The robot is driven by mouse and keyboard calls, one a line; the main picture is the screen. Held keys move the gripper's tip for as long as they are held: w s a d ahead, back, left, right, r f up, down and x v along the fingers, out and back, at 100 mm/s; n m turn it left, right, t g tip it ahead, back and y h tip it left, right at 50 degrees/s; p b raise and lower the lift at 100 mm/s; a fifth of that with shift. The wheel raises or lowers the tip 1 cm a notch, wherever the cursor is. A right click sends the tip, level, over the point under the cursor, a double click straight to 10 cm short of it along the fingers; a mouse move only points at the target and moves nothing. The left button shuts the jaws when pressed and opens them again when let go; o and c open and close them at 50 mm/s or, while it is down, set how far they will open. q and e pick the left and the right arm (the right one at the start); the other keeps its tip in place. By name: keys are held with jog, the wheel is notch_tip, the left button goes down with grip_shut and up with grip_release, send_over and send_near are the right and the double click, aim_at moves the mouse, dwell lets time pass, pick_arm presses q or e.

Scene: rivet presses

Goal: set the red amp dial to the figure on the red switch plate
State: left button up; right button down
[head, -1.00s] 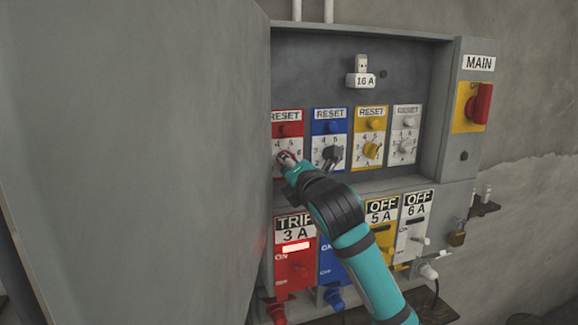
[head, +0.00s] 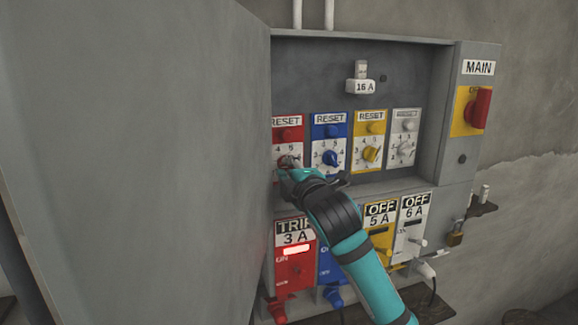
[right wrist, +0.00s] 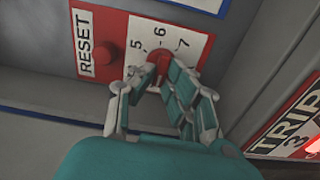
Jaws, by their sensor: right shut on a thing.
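The red amp dial (right wrist: 157,63) sits on a white face below the red RESET button. The figures 5, 6 and 7 show around it in the right wrist view. My right gripper (right wrist: 152,80) is shut on the dial, one finger on each side; it also shows in the head view (head: 291,165). The fingers hide part of the dial, and I cannot tell exactly where its pointer stands. The red switch plate (head: 296,268) below reads TRIP and 3 A, with a lit window. My left gripper is not in view.
Blue (head: 332,157), yellow (head: 371,154) and white (head: 405,148) dials stand in a row to the right. A large grey cabinet door (head: 140,150) stands open close on the left. A red MAIN switch (head: 481,108) is at the far right.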

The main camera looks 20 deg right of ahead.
jog(key=shift+m, duration=1)
jog(key=shift+p, duration=0.3)
jog(key=c, duration=1.4)
grip_release()
jog(key=shift+s, duration=0.1)
jog(key=s, duration=1.1)
jog(key=shift+s+d, duration=0.25)
jog(key=shift+s, duration=0.1)
